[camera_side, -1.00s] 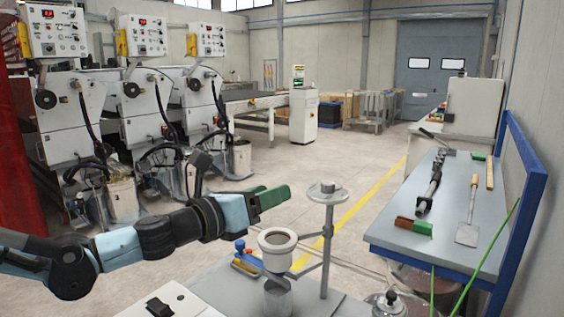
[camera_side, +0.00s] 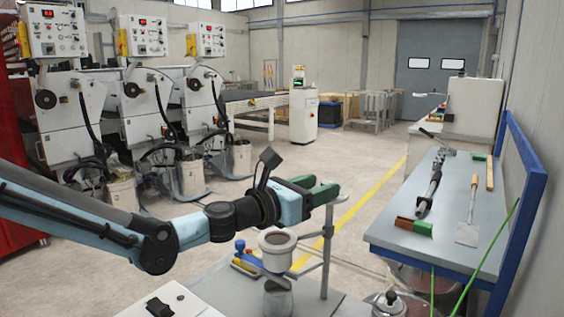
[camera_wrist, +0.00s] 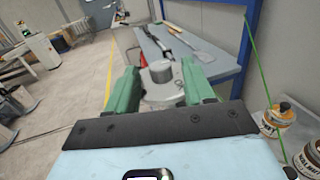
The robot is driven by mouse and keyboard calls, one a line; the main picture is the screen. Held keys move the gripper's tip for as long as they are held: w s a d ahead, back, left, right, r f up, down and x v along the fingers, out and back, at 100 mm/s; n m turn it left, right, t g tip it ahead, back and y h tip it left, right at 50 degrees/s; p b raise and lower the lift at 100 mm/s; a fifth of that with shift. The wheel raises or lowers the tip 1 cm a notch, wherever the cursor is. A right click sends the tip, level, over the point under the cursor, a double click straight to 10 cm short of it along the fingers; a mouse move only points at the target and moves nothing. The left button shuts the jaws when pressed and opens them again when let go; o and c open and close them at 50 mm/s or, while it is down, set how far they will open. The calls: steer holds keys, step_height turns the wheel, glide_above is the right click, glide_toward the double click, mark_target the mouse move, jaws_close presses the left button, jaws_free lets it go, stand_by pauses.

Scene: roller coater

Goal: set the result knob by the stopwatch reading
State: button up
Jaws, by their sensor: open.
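My gripper (camera_side: 326,192) is open, with green fingers, at the top of the metal stand's post (camera_side: 327,255). In the wrist view a grey round knob (camera_wrist: 160,71) on a flat disc shows between the two fingers (camera_wrist: 161,84). I cannot tell whether they touch it. No stopwatch reading is legible.
A blue-handled tool (camera_side: 240,255) lies behind the cup. A grey side bench (camera_side: 440,240) with a blue frame holds a scraper (camera_side: 468,232) and a green-and-brown block (camera_side: 414,226). Cans (camera_wrist: 278,118) stand at the right in the wrist view. A thin green rod (camera_side: 490,255) slants at the right.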

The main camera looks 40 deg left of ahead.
mark_target(328, 182)
steer(key=shift+x, duration=1.75)
steer(key=c, duration=0.9)
